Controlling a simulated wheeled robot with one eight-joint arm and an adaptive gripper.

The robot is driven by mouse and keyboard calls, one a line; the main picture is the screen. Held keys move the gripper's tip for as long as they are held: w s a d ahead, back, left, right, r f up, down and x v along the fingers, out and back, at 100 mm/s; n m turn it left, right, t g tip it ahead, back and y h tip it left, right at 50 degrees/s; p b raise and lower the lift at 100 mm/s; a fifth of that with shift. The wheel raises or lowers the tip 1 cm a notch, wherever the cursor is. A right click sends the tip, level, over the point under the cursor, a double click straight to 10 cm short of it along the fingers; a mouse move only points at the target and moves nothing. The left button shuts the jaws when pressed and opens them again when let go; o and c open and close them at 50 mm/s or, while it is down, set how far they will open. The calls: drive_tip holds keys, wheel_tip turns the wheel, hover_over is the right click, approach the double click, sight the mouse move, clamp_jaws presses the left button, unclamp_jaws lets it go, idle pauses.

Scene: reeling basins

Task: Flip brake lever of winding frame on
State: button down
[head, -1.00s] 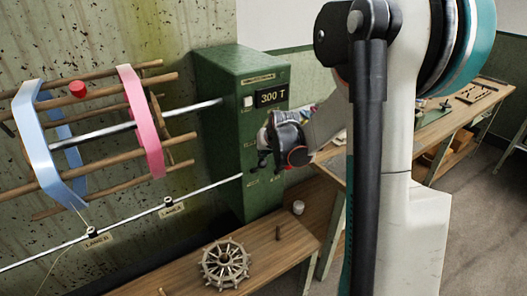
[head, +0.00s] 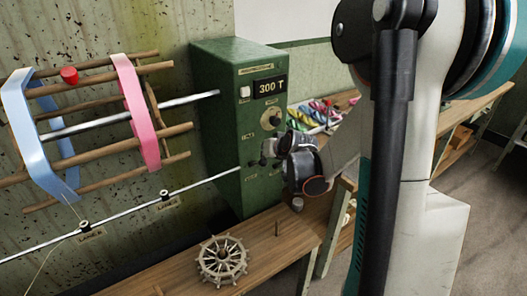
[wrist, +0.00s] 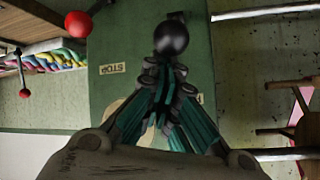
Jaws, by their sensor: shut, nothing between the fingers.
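The green cabinet (head: 225,130) of the winding frame stands at centre in the head view, with a "300 T" display (head: 270,87). In the wrist view, a black ball knob (wrist: 171,38) on a short dark stem sits just beyond the fingertips, over the green panel (wrist: 115,35). A "STOP" label (wrist: 112,68) lies to its left. My gripper (head: 264,153) is at the lower front of the cabinet and hides part of the panel. In the wrist view its fingers (wrist: 165,72) are shut and empty, close to the knob; contact cannot be told.
Two red balls (wrist: 78,24) (wrist: 24,93) on rods show at the left of the wrist view, near coloured skeins (head: 318,117). A round dial (head: 271,120) is above my gripper in the head view. The reel (head: 128,100) stands left; a spoked wheel (head: 223,260) lies on the bench.

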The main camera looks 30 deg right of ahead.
drive_tip(key=s+f+b, duration=0.4)
drive_tip(key=f, duration=0.1)
drive_tip(key=shift+s+f, duration=0.3)
drive_tip(key=shift+s, duration=0.1)
idle(0.5)
drive_tip(key=shift+s, duration=0.1)
